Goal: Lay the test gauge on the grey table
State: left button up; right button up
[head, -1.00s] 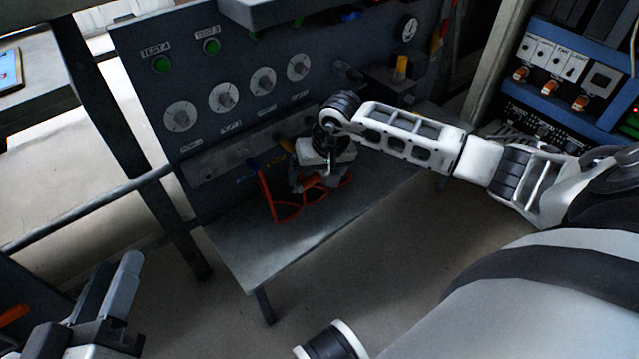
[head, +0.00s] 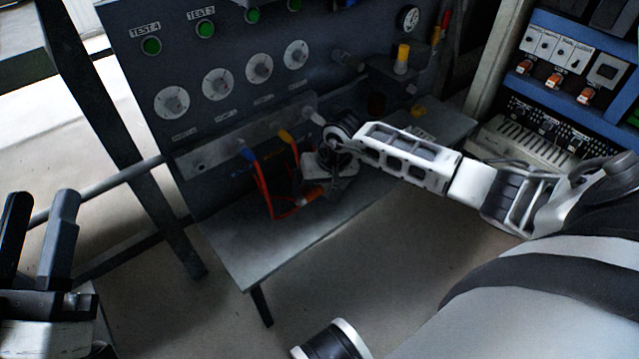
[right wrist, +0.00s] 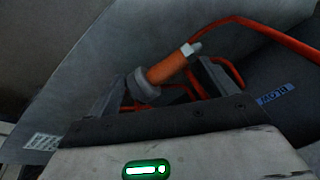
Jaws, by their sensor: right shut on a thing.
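My right gripper (head: 318,188) is shut on an orange-bodied thing (right wrist: 172,66) with a grey round end and a pale tip. I take it for the test gauge, though no dial face shows. In the head view the gauge (head: 311,194) is small and partly hidden by the gripper. It is over the grey table (head: 255,250); I cannot tell whether it touches it. Red hoses (head: 264,188) hang beside it from the panel. My left gripper (head: 40,235) is open and empty, away from the table at the left.
A dark test panel (head: 190,60) with several dials and green buttons rises behind the table. Blue (head: 246,153) and yellow (head: 285,135) fittings sit on its lower ledge. The table's near left part is bare. A blue rack (head: 560,90) stands at the right.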

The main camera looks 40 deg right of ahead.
pick_arm(q)
jog(key=shift+r+m, duration=0.3)
jog(key=shift+r, duration=0.05)
pick_arm(e)
jog(key=shift+f, duration=0.25)
jog(key=o, duration=0.9)
jog(key=shift+r, duration=0.3)
pick_arm(q)
notch_tip(320, 180, down, 8)
jog(key=s+n+g+y+p, duration=0.2)
jog(key=n+g+y+p, duration=0.1)
jog(key=n+g+p, duration=0.1)
jog(key=shift+s+d+n+g+p, duration=0.25)
jog(key=shift+n+p, duration=0.25)
jog(key=shift+p, duration=0.6)
pick_arm(e)
jog(key=v, duration=1.5)
jog(key=shift+s+d+r, duration=0.1)
jog(key=shift+s+r, duration=0.05)
jog(key=shift+s, duration=0.05)
